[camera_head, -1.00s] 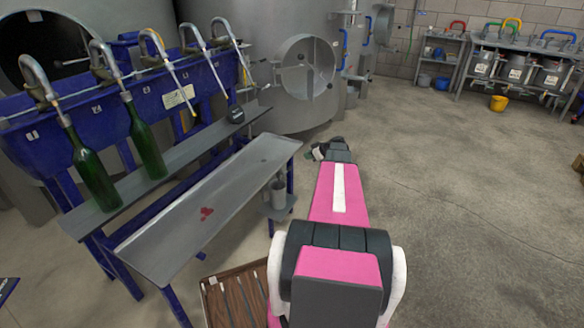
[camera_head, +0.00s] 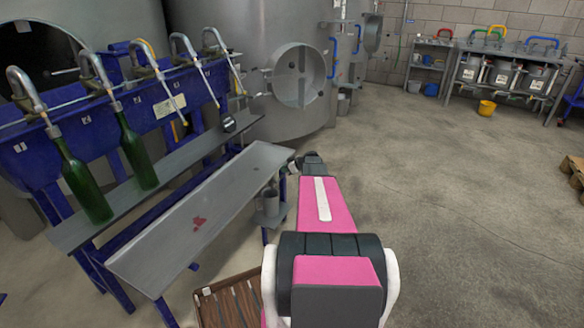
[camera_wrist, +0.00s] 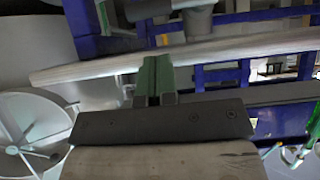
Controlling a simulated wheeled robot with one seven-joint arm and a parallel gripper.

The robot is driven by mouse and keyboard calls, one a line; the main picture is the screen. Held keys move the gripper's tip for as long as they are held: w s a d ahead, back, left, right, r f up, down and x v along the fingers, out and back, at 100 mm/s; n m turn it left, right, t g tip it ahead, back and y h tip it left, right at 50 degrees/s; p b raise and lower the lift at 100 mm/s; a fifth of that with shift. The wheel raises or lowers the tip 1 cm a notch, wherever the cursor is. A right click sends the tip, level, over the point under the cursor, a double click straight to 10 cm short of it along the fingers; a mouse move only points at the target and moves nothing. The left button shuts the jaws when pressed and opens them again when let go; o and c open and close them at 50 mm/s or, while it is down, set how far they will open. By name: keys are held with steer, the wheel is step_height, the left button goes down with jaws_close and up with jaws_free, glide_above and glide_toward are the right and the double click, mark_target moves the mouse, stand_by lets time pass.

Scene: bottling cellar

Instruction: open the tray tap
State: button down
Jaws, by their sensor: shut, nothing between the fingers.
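The long grey drip tray (camera_head: 225,195) stands on a blue frame in front of the filler, with a red stain on it. My gripper (camera_head: 295,165) is at the tray's right end in the head view, partly hidden by my arm. In the wrist view its green fingertips (camera_wrist: 155,70) are shut and empty, overlapping a pale rail or edge (camera_wrist: 240,45). A grey cylindrical fitting with a dark part (camera_wrist: 185,8) shows at the top edge of the wrist view; I cannot tell whether it is the tap. The tap is not clearly visible in the head view.
A grey jug (camera_head: 270,202) stands on a small shelf below the tray's right end. Two green bottles (camera_head: 138,150) hang under filler spouts. A brown slatted crate (camera_head: 228,302) lies on the floor by my arm. Open floor lies to the right.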

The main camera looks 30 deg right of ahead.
mark_target(282, 176)
steer(key=shift+w+a+f, duration=0.15)
steer(key=shift+f, duration=1.55)
steer(key=shift+w+d+f+m+y, duration=0.15)
steer(key=shift+d+f+m+y, duration=0.05)
steer(key=shift+f+m+y, duration=0.1)
steer(key=shift+w+d+f+m+g+y, duration=0.1)
steer(key=shift+f+m+g+y, duration=0.1)
steer(key=shift+m+g+y, duration=0.15)
step_height(282, 176, down, 7)
steer(key=s+a+m+g+y, duration=0.1)
steer(key=m+g+y, duration=0.1)
steer(key=m+y, duration=0.4)
steer(key=shift+s+a+r+g, duration=0.15)
steer(key=shift+s+a+g, duration=0.05)
steer(key=shift+a+g, duration=0.2)
steer(key=shift+s+a, duration=0.15)
